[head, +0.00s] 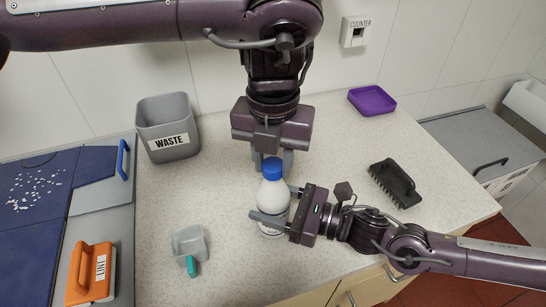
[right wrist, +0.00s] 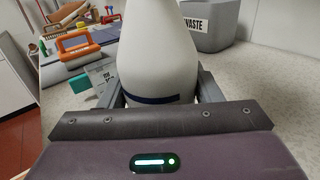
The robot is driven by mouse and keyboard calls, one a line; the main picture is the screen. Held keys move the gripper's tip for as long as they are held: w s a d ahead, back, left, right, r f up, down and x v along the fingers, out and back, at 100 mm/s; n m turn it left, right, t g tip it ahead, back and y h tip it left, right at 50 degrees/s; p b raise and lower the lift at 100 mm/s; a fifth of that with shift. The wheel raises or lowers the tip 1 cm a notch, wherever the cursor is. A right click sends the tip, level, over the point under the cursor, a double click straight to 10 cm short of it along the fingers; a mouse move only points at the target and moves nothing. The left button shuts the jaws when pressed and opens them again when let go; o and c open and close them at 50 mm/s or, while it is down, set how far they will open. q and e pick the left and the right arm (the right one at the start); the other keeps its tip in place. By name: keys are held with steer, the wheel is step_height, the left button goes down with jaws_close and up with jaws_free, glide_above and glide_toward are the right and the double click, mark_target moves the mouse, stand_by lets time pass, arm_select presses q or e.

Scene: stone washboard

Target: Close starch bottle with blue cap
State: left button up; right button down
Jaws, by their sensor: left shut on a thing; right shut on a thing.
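The white starch bottle (head: 273,198) stands upright on the counter, and its body also fills the middle of the right wrist view (right wrist: 158,60). My right gripper (head: 271,205) is shut on the bottle's body, one finger on each side. The blue cap (head: 272,168) is at the top of the bottle. My left gripper (head: 272,160) points down from above and is shut on the blue cap. I cannot tell whether the cap is threaded or only resting on the neck. The neck's top is hidden by the cap.
A grey waste bin (head: 168,128) stands behind left. A small grey scoop (head: 189,243) with a teal handle lies front left. An orange lint tool (head: 92,273) is on the left board. A black brush (head: 395,184) and purple tray (head: 372,100) are to the right.

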arm_select(q)
steer(key=m, duration=0.5)
steer(key=shift+m, duration=0.4)
steer(key=o, duration=1.1)
steer(key=shift+c, duration=0.2)
steer(key=shift+r, duration=2.3)
steer(key=shift+c, duration=0.2)
step_height(320, 180, up, 2)
steer(key=n, duration=0.9)
steer(key=r+n, duration=0.1)
steer(key=n, duration=0.2)
steer(key=shift+r, duration=0.2)
